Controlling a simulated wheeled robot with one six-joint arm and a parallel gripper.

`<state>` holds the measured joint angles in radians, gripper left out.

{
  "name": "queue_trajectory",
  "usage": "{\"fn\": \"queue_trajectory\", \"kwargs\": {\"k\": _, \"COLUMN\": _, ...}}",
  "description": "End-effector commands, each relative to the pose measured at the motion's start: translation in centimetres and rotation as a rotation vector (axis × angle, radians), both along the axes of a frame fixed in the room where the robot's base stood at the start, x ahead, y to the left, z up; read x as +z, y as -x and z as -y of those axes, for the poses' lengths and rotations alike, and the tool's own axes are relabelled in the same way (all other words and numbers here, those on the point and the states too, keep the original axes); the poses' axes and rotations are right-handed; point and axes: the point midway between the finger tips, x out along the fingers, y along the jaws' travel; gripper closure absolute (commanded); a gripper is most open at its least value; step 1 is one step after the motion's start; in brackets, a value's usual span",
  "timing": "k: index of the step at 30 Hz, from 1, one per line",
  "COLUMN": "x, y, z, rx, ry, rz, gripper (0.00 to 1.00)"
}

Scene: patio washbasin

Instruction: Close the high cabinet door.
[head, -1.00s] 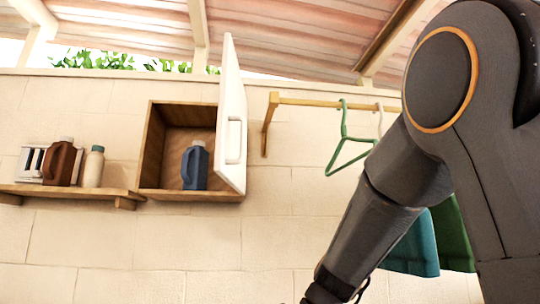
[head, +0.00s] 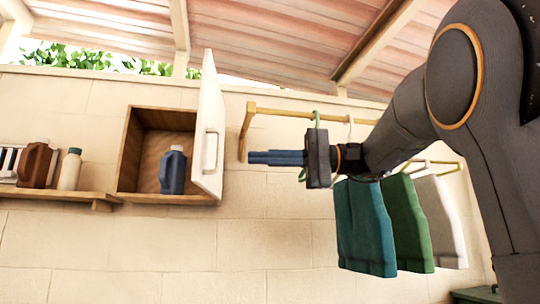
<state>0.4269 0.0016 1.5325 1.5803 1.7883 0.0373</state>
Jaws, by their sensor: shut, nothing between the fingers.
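The high cabinet (head: 125,165) is a wooden box on the wall at the left in the head view. Its white door (head: 209,125) is hinged on the right side and stands wide open, with a handle (head: 211,152) on the face towards the right. A blue bottle (head: 172,172) stands inside the cabinet. My gripper (head: 252,157) is shut and empty. In the picture it lies to the right of the door, at about handle height, with its fingers pointing left and a gap between them and the door.
A wooden rail (head: 290,112) with hangers and several hanging cloths, including a teal one (head: 365,230), appears behind and below my arm. A shelf (head: 60,195) left of the cabinet holds a brown jug (head: 35,166) and a cream bottle (head: 70,170). The wall below the cabinet is clear.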

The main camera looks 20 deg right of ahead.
Motion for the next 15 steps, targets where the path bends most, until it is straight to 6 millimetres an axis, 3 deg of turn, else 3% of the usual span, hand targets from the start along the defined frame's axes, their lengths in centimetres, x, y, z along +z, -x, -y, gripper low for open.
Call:
{"fn": "queue_trajectory", "kwargs": {"k": 9, "x": 0.2, "y": -1.1, "z": -6.4, "rx": 0.007, "ry": 0.002, "rz": -0.001, "gripper": 1.00}}
{"fn": "queue_trajectory", "kwargs": {"k": 15, "x": 0.1, "y": -1.7, "z": -9.0, "rx": 0.006, "ry": 0.001, "rz": -0.001, "gripper": 1.00}}
